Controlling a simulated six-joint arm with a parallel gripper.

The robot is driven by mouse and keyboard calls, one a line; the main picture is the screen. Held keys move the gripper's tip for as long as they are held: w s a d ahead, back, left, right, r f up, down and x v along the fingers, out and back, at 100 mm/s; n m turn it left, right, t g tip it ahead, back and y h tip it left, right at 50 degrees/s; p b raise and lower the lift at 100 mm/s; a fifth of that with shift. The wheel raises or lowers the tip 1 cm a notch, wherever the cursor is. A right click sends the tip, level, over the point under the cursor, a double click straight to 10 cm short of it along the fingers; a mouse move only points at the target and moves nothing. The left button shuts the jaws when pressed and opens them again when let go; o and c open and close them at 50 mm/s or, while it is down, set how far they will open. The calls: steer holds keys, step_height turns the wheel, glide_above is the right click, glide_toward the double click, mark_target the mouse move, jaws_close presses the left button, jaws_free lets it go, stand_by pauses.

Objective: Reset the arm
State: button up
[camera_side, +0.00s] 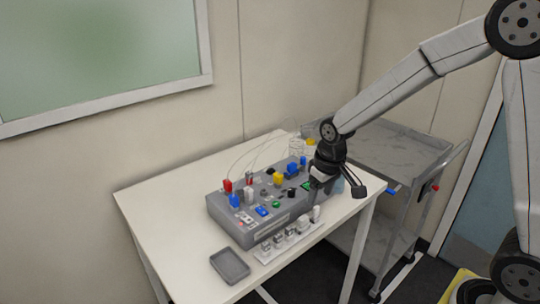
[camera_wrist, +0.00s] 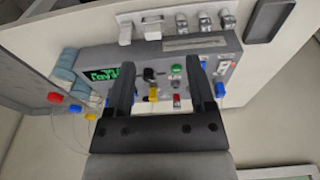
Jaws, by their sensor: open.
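My gripper (camera_side: 332,178) hangs low at the right end of the grey bioreactor unit (camera_side: 240,232) on the white table. In the wrist view, my gripper (camera_wrist: 160,78) has its two black fingers spread apart with nothing held between them. The unit's top, with coloured caps and knobs and a green-lit display (camera_wrist: 103,75), shows beyond and between the fingers. In the side view my gripper hides part of the unit's right end. I cannot tell whether the fingers touch the unit.
A grey tray (camera_side: 230,266) lies at the table's front left. Thin tubes rise behind the unit. A grey cart (camera_side: 393,147) stands right of the table. The table's left part is clear.

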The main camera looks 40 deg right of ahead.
steer(key=s+a+f+t, duration=0.1)
steer(key=s, duration=1)
steer(key=shift+s+a+f, duration=0.2)
steer(key=shift+s+a, duration=0.15)
